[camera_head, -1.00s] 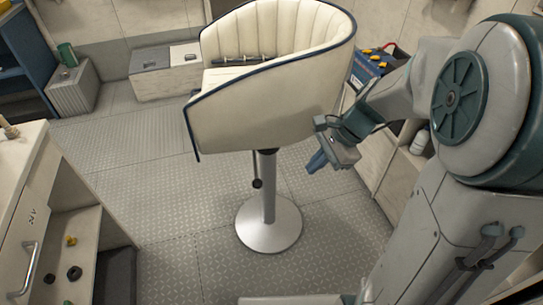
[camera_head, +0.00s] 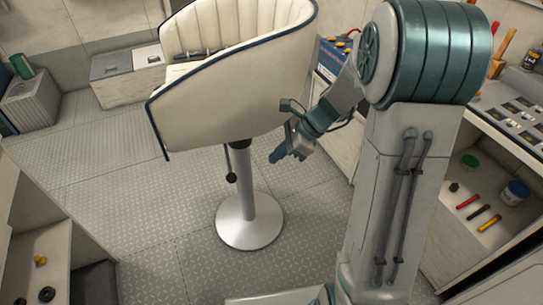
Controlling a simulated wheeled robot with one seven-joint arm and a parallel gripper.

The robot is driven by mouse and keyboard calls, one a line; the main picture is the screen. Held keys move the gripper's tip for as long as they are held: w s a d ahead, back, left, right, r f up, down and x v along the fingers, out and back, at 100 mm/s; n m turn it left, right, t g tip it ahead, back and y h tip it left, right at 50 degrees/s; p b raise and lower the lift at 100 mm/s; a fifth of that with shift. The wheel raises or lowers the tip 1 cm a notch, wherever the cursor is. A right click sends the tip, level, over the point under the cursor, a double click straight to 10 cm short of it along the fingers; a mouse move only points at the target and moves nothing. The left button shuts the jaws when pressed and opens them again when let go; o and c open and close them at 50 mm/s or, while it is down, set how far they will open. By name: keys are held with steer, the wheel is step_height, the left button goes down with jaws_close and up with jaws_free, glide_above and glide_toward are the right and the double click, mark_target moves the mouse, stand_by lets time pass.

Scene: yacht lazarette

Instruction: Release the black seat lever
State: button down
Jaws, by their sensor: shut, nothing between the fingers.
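The black seat lever (camera_head: 231,177) hangs down beside the post under the cream padded seat (camera_head: 235,75), ending in a small dark knob. The seat has dark blue piping and stands on a silver pedestal with a round base (camera_head: 248,228). My gripper (camera_head: 276,157) is shut and empty, pointing down and left. In the picture it is to the right of the post and a little above the lever's knob, apart from the lever. The lever's upper end is hidden under the seat.
A low light box (camera_head: 125,75) and a ribbed grey bin (camera_head: 30,100) stand at the back left. A cabinet with an open shelf (camera_head: 50,250) is at the lower left. Workbench shelves (camera_head: 490,200) with tools line the right. The patterned floor left of the pedestal is clear.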

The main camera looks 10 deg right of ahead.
steer(key=a+f+b, duration=0.1)
steer(key=a+f, duration=0.5)
steer(key=a, duration=0.2)
steer(key=shift+w+a+f, duration=0.3)
steer(key=shift+w+a, duration=0.1)
